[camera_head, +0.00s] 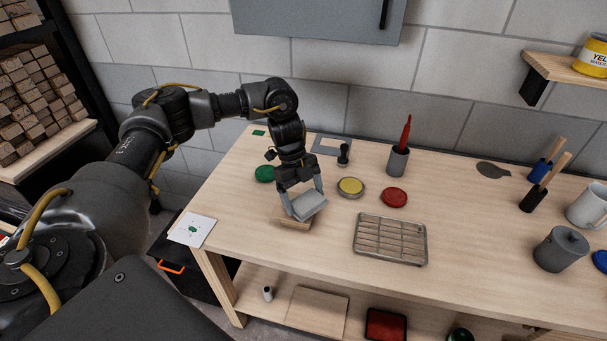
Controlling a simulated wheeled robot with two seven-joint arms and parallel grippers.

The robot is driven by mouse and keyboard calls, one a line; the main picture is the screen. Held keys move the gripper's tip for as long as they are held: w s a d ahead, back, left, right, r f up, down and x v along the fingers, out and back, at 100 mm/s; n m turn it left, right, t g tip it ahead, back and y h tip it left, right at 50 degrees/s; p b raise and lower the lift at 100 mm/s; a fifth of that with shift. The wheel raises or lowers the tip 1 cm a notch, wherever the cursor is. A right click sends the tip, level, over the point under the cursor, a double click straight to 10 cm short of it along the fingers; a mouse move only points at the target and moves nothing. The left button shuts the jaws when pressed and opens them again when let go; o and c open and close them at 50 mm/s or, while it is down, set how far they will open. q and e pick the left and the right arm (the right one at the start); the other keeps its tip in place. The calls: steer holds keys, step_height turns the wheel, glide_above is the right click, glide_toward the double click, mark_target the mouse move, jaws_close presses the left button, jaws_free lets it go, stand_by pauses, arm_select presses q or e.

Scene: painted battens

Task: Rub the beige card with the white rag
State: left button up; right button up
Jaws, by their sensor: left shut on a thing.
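My left gripper (301,192) is shut on the white rag (309,207), a pale folded pad. It holds the rag low over the left part of the workbench. A beige flat piece (294,223), which I take for the beige card, lies on the bench right under the rag. The rag hides much of it, and only its near edge and side show. I cannot tell whether the rag touches it. My right gripper is not in view.
A wire rack (390,240), a red disc (394,197), a yellow tin (350,187) and a green disc (265,174) lie nearby. A black stamp (344,154) and a grey cup (398,161) stand behind. A white card (192,229) with a green mark sits at the left corner.

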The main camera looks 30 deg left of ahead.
arm_select(q)
steer(key=r+p, duration=0.2)
steer(key=r, duration=0.1)
steer(key=shift+s+a, duration=0.1)
steer(key=shift+s, duration=0.1)
steer(key=shift+r+p, duration=1.35)
steer(key=shift+r, duration=0.2)
steer(key=shift+w, duration=0.1)
steer(key=shift+f, duration=0.1)
steer(key=shift+f+b, duration=0.1)
steer(key=shift+b, duration=0.3)
steer(key=s+d+f+n+t+b, duration=0.3)
steer(key=s+d+n+t+b, duration=0.1)
steer(key=s+d+n+b, duration=0.3)
steer(key=d+n+b, duration=0.2)
steer(key=n, duration=0.1)
steer(key=shift+s+n+y, duration=0.3)
steer(key=shift+s, duration=0.1)
